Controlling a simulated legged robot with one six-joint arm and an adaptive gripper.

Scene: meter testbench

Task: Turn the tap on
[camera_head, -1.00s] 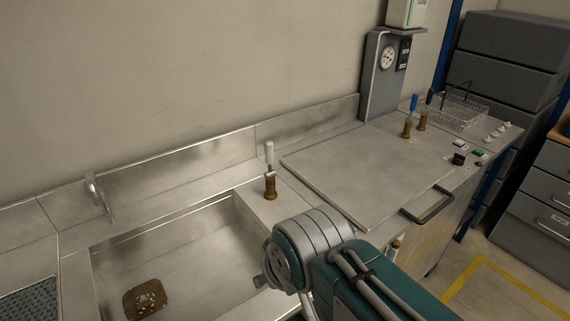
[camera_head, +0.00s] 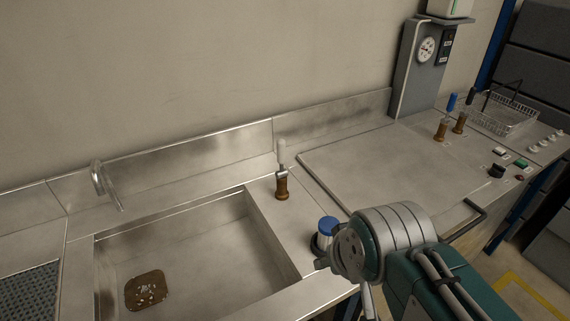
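The sink (camera_head: 190,240) is a steel basin on the left. A curved steel spout (camera_head: 105,184) stands at its back left. A brown-based tap with a white handle (camera_head: 282,172) stands upright on the counter strip at the basin's right. Two more brown-based taps, one with a blue handle (camera_head: 446,118) and one with a dark handle (camera_head: 464,112), stand at the back right. My teal and grey arm reaches in from the lower right, its visible end in front of the white-handled tap and apart from it. My gripper's fingers cannot be made out.
A flat steel lid (camera_head: 385,170) with a dark bar handle (camera_head: 466,222) lies right of the sink. A grey gauge panel (camera_head: 421,66), a wire basket (camera_head: 505,114) and knobs (camera_head: 497,171) are farther right. A blue round cap (camera_head: 328,225) shows beside my arm. A brown drain patch (camera_head: 147,290) marks the basin floor.

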